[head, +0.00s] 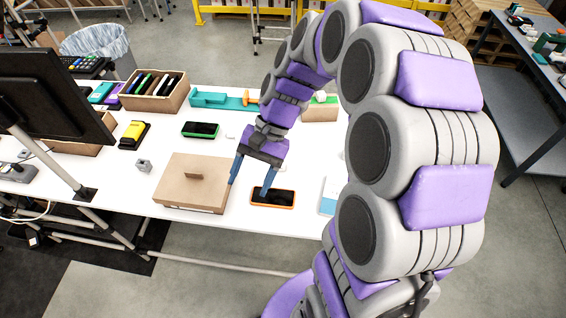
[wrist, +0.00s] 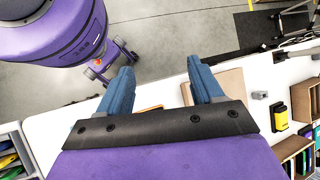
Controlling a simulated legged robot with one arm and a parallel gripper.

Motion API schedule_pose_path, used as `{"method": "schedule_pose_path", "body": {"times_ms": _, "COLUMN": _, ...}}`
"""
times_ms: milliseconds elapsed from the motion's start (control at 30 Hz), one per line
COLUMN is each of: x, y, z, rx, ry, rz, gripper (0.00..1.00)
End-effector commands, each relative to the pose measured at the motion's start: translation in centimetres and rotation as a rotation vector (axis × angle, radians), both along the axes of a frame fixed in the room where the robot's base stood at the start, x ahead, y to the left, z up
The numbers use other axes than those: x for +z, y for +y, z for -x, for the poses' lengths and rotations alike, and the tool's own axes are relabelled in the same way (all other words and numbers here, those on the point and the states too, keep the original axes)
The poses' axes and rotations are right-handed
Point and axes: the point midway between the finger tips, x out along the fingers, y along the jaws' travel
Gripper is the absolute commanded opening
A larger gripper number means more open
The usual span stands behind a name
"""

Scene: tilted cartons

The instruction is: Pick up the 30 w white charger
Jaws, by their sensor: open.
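A small whitish-grey block (head: 143,165), which looks like the charger, stands on the white table left of a closed cardboard carton. It also shows right of my fingers in the wrist view (wrist: 259,95). Its label cannot be read. Another tiny white item (head: 230,136) lies behind the carton; I cannot tell what it is. My gripper (head: 248,189) is open and empty, its blue fingers pointing down between the carton and an orange-edged phone. In the wrist view the two fingers (wrist: 160,66) are spread apart, away from the whitish block.
The carton (head: 190,190) stands between my gripper and the whitish block. The orange-edged phone (head: 273,197) lies at the table's front edge. A yellow-black device (head: 134,133), a green-edged device (head: 200,130) and a monitor (head: 45,95) are around. A box of folders (head: 155,95) stands behind.

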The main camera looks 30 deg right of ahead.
Motion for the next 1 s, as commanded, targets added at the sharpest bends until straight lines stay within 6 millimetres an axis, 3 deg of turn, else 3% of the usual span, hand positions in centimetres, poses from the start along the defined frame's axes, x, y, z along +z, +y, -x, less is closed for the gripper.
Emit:
{"method": "schedule_pose_path", "body": {"times_ms": 267, "x": -3.0, "y": -4.7, "z": -7.9, "rx": -0.295, "ry": 0.129, "rz": -0.176, "gripper": 0.66}}
{"method": "schedule_pose_path", "body": {"times_ms": 500, "x": -7.3, "y": -12.3, "z": -12.9, "rx": -0.561, "ry": 0.236, "rz": -0.32, "gripper": 0.66}}
{"method": "schedule_pose_path", "body": {"times_ms": 767, "x": -13.8, "y": -21.0, "z": -15.3, "rx": -0.856, "ry": 0.345, "rz": -0.446, "gripper": 0.66}}
{"method": "schedule_pose_path", "body": {"times_ms": 1000, "x": -19.8, "y": -28.2, "z": -14.5, "rx": -1.089, "ry": 0.422, "rz": -0.523, "gripper": 0.66}}
